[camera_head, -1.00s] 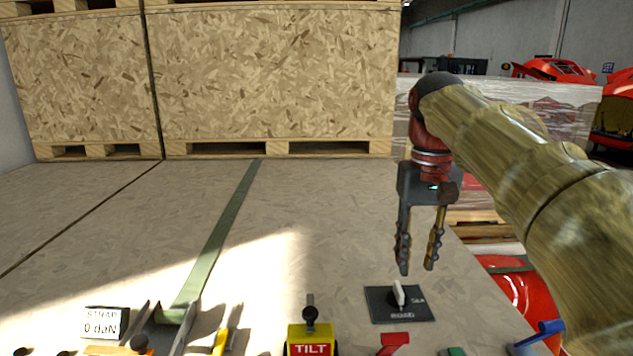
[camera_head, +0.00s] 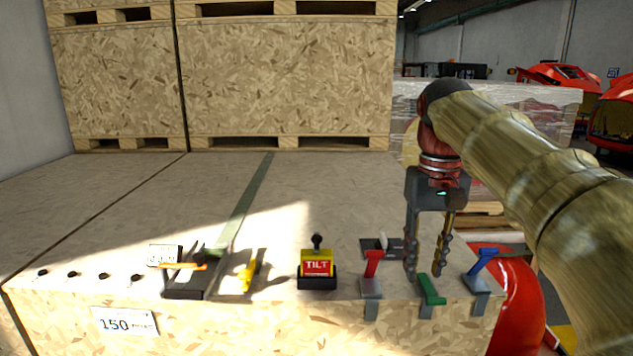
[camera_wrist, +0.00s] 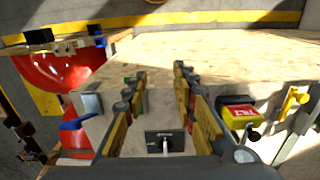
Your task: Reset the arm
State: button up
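My arm comes in from the right in the head view. My gripper (camera_head: 429,272) hangs pointing down near the right front part of the crate top (camera_head: 330,190). A black selector plate with a light lever (camera_head: 382,246) lies just left of the fingers in the head view, partly hidden by the red lever. In the wrist view the selector plate (camera_wrist: 165,141) shows between the fingers, near the lower edge.
Along the crate's front edge stand a yellow TILT box (camera_head: 317,268), a red lever (camera_head: 371,270), a green lever (camera_head: 432,291) and a blue lever (camera_head: 482,260). A strap ratchet (camera_head: 187,283) sits further left. Tall wooden crates (camera_head: 285,85) stand behind. Red nosecones (camera_head: 562,72) are at back right.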

notch_tip(320, 180, down, 12)
jog(key=w+t+b, duration=0.1)
jog(key=t+b, duration=0.1)
jog(key=b, duration=0.1)
jog(key=s+f+t+b, duration=0.1)
jog(key=s+f+b, duration=0.6)
jog(key=f, duration=0.4)
jog(key=s+f+t+b, duration=0.1)
jog(key=s+f+b, duration=0.6)
jog(key=f, duration=0.5)
jog(key=s+f+t+b, duration=0.1)
jog(key=s+f+b, duration=0.6)
jog(key=f+b, duration=0.3)
jog(key=shift+s+f+t, duration=0.25)
jog(key=shift+f+t, duration=0.05)
jog(key=shift+f, duration=0.95)
